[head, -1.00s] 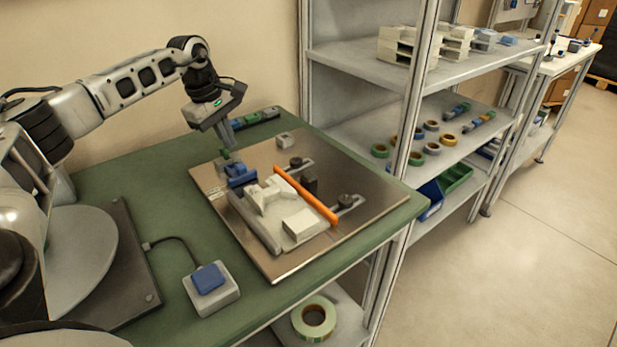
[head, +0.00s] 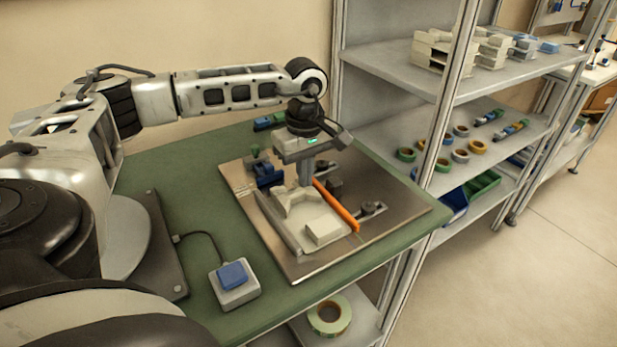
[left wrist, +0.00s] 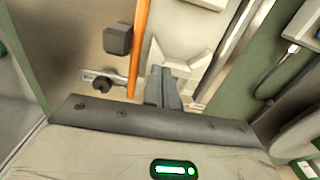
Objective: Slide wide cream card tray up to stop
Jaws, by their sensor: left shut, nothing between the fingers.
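The wide cream card tray (head: 300,217) lies on the metal plate (head: 300,267), with a raised cream block at its near end. The orange stop bar (head: 336,204) runs along its right side; I cannot tell whether the two touch. My left gripper (head: 306,182) is shut and empty, pointing down at the tray's far end, close to the orange bar. In the left wrist view, the shut fingers (left wrist: 164,86) are over or beside the cream tray (left wrist: 188,38), with the orange bar (left wrist: 138,45) to their left. Contact with the tray is unclear. My right gripper is out of view.
A blue clamp (head: 268,174) sits at the tray's far left. Dark knobs on slotted brackets (head: 370,208) stand right of the orange bar. A blue-topped switch box (head: 233,284) lies on the green table (head: 190,200). A shelf rack (head: 425,80) stands to the right.

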